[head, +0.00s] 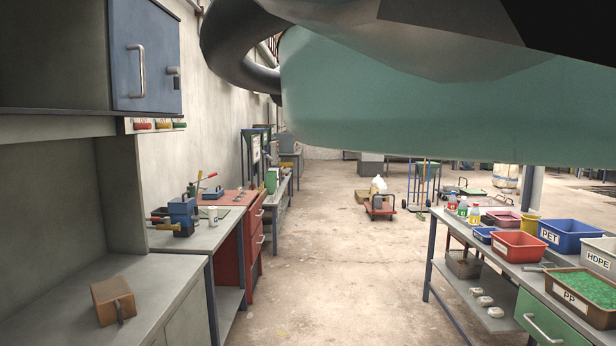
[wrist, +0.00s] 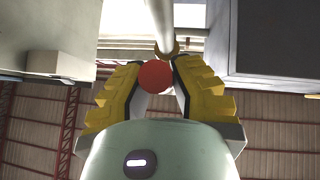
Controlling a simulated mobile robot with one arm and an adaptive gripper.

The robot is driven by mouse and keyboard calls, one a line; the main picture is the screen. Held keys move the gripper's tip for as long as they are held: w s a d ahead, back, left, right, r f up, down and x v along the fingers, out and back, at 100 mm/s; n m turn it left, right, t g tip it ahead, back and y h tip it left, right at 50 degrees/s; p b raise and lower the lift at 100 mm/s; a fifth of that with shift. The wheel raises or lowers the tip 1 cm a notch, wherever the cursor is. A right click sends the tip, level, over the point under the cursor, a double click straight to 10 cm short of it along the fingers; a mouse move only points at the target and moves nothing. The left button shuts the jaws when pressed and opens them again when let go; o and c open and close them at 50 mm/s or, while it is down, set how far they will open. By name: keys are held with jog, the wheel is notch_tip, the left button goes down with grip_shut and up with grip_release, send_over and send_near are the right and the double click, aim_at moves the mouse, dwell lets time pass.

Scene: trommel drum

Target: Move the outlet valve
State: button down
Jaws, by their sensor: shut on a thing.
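In the wrist view my gripper (wrist: 160,66) has yellow stepped fingers closed in from both sides on a red round knob (wrist: 156,77). A pale rod (wrist: 159,22) runs up behind the knob, with a brownish collar near its lower end. The knob and rod look like the outlet valve's handle, but the valve body cannot be made out. The head view shows neither my gripper nor the valve; a large teal shape and dark parts cover its top right.
In the head view a grey bench (head: 130,290) and a blue cabinet (head: 145,55) stand at left. A table at right holds a red bin (head: 520,246), a blue bin (head: 572,236) and others. The concrete floor (head: 325,280) between is clear, with a low red cart (head: 380,208) farther back.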

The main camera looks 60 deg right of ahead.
jog(key=shift+a, duration=0.1)
dwell(0.4)
jog(key=c, duration=0.8)
grip_release()
jog(key=shift+v, duration=6)
jog(key=shift+r, duration=0.1)
